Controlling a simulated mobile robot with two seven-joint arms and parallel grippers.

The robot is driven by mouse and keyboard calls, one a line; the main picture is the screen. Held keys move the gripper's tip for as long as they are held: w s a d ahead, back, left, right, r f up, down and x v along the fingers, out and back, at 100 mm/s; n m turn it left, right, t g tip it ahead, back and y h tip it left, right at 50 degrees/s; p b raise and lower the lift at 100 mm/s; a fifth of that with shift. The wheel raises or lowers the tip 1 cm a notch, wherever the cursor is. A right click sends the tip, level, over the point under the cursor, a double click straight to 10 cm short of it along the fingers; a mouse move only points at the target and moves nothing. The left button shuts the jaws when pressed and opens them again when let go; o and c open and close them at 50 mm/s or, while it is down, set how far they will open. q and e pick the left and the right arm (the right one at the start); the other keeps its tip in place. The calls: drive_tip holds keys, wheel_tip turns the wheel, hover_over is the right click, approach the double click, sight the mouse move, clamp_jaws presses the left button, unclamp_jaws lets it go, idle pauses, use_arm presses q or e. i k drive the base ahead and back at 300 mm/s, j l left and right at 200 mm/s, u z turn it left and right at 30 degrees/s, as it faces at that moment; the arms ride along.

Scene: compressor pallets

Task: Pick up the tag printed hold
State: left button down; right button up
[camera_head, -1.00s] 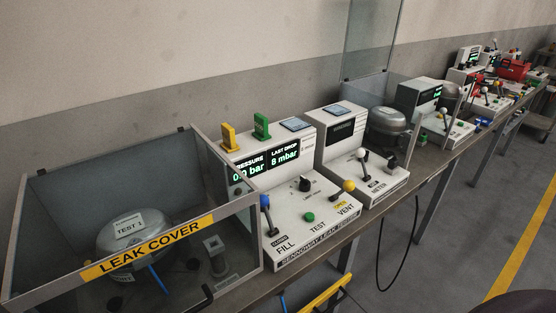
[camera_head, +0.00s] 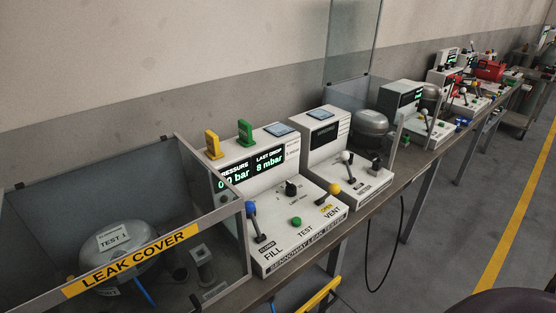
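A yellow tag-like piece (camera_head: 214,145) and a green one (camera_head: 245,133) stand upright on top of the white leak tester (camera_head: 300,215). No print can be read on either, so I cannot tell which one says hold. They stand apart, the yellow one to the left. Neither of my grippers is in view.
A clear leak cover with a yellow label (camera_head: 138,258) encloses a compressor marked TEST 1 (camera_head: 118,258) at the left. A meter unit (camera_head: 347,165) stands right of the tester, and more stations run along the bench. Grey floor with a yellow line (camera_head: 517,205) lies open at the right.

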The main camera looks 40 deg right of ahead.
sight(213, 151)
drive_tip(key=j+z, duration=0.35)
drive_tip(key=k+j+z, duration=0.15)
drive_tip(key=j+z, duration=0.2)
drive_tip(key=j, duration=0.15)
drive_tip(key=k+j+z, duration=0.15)
drive_tip(key=j+z, duration=0.15)
drive_tip(key=k+j+z, duration=0.2)
drive_tip(key=j+z, duration=0.15)
drive_tip(key=j, duration=0.1)
